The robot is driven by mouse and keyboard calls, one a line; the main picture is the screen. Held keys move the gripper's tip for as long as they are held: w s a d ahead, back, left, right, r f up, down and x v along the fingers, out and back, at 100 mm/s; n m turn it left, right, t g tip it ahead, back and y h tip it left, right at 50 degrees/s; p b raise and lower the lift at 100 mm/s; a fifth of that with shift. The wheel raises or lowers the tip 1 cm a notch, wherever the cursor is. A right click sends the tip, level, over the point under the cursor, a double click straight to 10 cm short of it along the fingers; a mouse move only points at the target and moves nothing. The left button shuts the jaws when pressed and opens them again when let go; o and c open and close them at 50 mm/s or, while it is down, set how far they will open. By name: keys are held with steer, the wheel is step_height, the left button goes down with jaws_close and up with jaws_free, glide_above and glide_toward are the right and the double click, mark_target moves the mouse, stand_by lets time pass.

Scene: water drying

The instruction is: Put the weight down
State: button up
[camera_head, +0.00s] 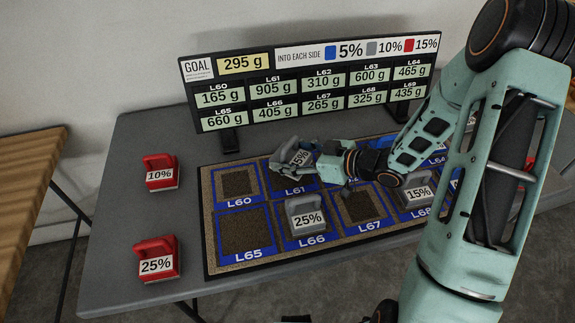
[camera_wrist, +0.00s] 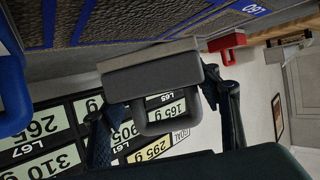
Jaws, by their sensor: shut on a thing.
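My gripper (camera_head: 312,168) is shut on a grey weight (camera_head: 298,157) at cell L61 in the back row of the board (camera_head: 212,262). The held weight's label is partly covered and reads "5%" with any first digit unclear. In the wrist view the weight's grey block and loop handle (camera_wrist: 150,82) sit between my two dark fingers (camera_wrist: 165,125). The block is close to the board; I cannot tell whether it touches. Other grey weights stand on the board: one marked 25% (camera_head: 307,215) on L66 and one marked 15% (camera_head: 416,190) on L68.
Red weights marked 10% (camera_head: 160,172) and 25% (camera_head: 158,259) stand on the grey table (camera_head: 125,215) left of the board. Cells L60 (camera_head: 236,183) and L65 (camera_head: 244,230) are empty. A sign (camera_head: 315,80) with a 295 g goal stands behind.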

steer(key=shift+w+a+f+b, duration=0.1)
steer(key=shift+a+f+b, duration=0.05)
steer(key=shift+f, duration=0.75)
steer(key=shift+w+a+f+b, duration=0.1)
steer(key=shift+f+b, duration=0.05)
steer(key=shift+f, duration=0.7)
steer(key=shift+f, duration=0.1)
steer(key=shift+f, duration=0.15)
steer(key=o, duration=1.5)
steer(key=shift+s, duration=0.1)
steer(key=shift+r, duration=0.2)
steer(key=shift+s+d+r, duration=0.1)
steer(key=shift+d+r, duration=0.05)
steer(key=shift+d, duration=0.2)
steer(key=p+v, duration=0.1)
steer(key=v, duration=1)
steer(key=shift+s+d, duration=0.1)
